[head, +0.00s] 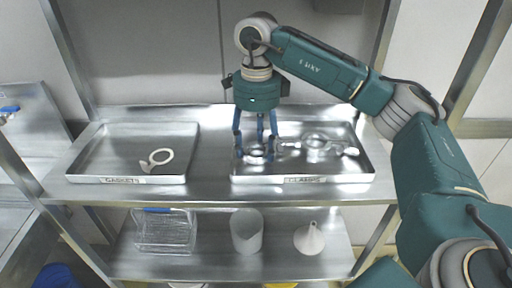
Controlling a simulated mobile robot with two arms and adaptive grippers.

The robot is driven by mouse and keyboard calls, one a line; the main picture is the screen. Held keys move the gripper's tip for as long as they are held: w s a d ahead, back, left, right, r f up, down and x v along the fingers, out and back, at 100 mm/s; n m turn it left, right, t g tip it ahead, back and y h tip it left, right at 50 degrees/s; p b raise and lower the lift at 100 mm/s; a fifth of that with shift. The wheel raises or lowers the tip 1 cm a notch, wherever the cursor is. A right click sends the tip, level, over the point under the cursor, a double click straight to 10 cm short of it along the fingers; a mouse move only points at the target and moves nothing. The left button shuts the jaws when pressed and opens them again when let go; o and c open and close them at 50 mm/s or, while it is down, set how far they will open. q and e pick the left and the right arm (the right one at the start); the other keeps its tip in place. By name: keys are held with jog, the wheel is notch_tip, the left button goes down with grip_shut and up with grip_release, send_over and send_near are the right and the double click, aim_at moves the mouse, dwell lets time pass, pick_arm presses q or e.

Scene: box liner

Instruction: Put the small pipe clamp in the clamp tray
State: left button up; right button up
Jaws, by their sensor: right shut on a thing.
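The clamp tray (303,179) is a shiny metal tray with a "CLAMPS" label, on the right of the shelf in the head view. My right gripper (258,150) points down over the left part of this tray. Its blue fingers are shut on a small metal pipe clamp (259,158), low in the tray; I cannot tell if the clamp touches the tray floor. A larger metal clamp (318,145) lies in the tray to the right of the fingers. My left gripper is not in view.
A metal tray labelled "GASKETS" (124,179) stands to the left with a pale ring gasket (160,156) in it. The lower shelf holds a wire basket (164,231), a white beaker (246,232) and a white funnel (309,239). Bare shelf separates the trays.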

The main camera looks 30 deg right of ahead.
aim_at(257, 149)
jog(key=shift+f, duration=0.15)
jog(key=o, duration=1.1)
jog(key=shift+c, duration=0.2)
notch_tip(257, 149, up, 8)
jog(key=shift+f, duration=0.1)
